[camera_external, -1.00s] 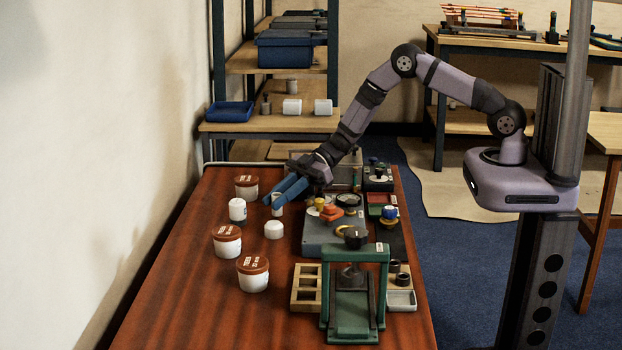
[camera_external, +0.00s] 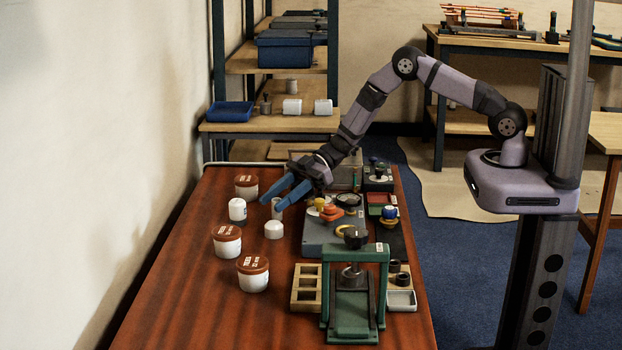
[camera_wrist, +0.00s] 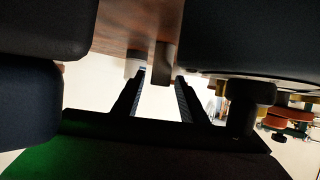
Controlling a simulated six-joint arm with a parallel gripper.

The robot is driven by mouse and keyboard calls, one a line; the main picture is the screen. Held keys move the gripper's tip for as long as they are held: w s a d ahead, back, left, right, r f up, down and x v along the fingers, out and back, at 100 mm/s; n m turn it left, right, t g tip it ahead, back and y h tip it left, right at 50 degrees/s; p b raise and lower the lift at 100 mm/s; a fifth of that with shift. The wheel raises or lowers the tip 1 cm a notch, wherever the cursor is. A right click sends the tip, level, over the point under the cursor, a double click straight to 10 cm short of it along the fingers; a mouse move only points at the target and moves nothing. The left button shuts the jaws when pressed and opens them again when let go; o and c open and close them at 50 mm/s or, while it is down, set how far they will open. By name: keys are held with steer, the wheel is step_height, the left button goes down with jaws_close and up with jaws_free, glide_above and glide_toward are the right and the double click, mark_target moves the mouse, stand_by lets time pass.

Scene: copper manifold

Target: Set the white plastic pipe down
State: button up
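The white plastic pipe (camera_external: 276,214) appears as a short pale cylinder standing upright on the wooden table, to the left of the grey board. My gripper (camera_external: 270,202) is open, with its blue fingers spread and pointing down-left at the pipe. The near finger partly covers the pipe in the external view. In the wrist view my gripper (camera_wrist: 161,77) shows a clear gap between its fingers. A dim cylinder (camera_wrist: 165,62) that looks like the pipe sits between the fingertips there; whether a finger touches it I cannot tell.
A white fitting (camera_external: 237,210) and a white cap (camera_external: 274,230) stand close to the pipe. Several lidded tubs, one in front (camera_external: 253,275), stand at left. A grey board (camera_external: 318,236) with coloured parts and a green press (camera_external: 353,312) stand at right. The table's front left is clear.

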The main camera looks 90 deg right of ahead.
steer(key=shift+s+f, duration=0.35)
steer(key=shift+f, duration=0.35)
steer(key=shift+w+r+p, duration=0.1)
steer(key=shift+r+p, duration=0.2)
steer(key=shift+r, duration=0.15)
steer(key=v, duration=0.5)
steer(key=shift+w+r, duration=0.2)
steer(key=shift+r, duration=0.1)
step_height(320, 180, up, 7)
steer(key=shift+r, duration=0.15)
steer(key=shift+w, duration=0.1)
